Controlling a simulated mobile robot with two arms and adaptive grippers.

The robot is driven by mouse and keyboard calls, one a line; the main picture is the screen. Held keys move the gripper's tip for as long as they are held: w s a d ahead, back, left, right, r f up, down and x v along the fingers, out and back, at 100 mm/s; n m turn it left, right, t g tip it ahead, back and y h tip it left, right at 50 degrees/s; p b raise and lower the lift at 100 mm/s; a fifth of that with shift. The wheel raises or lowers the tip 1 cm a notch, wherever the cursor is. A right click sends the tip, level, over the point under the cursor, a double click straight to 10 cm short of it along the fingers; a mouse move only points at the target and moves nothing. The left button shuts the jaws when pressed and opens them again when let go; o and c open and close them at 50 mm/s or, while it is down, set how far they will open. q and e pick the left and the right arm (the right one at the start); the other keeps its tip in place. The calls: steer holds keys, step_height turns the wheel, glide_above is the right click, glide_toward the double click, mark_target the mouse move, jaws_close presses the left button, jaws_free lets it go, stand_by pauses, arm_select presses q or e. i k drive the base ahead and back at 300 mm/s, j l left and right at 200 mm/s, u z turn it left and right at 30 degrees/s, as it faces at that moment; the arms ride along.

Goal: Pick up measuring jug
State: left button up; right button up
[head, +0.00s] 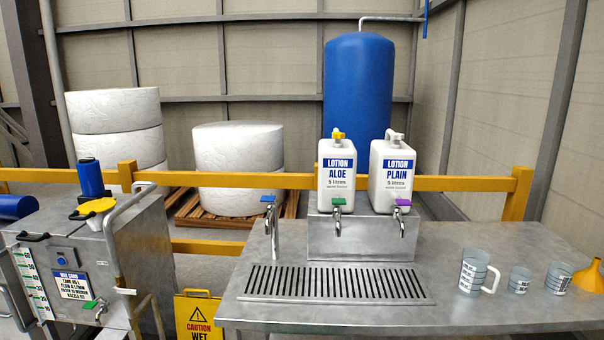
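The measuring jug (474,272) is a clear, bluish-grey jug with dark markings and a white handle on its right side. It stands upright on the right part of the grey metal counter (470,315), near the front edge. Nothing touches or covers it. Neither my left nor my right gripper shows in the head view.
Two smaller marked cups (519,281) and an orange funnel (588,279) stand right of the jug. A drain grate (335,284), a tap (271,225) and two lotion containers (337,190) are left. A yellow caution sign (198,316) stands below the counter's left end.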

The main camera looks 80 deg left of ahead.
mark_target(476, 263)
steer(key=u, duration=2)
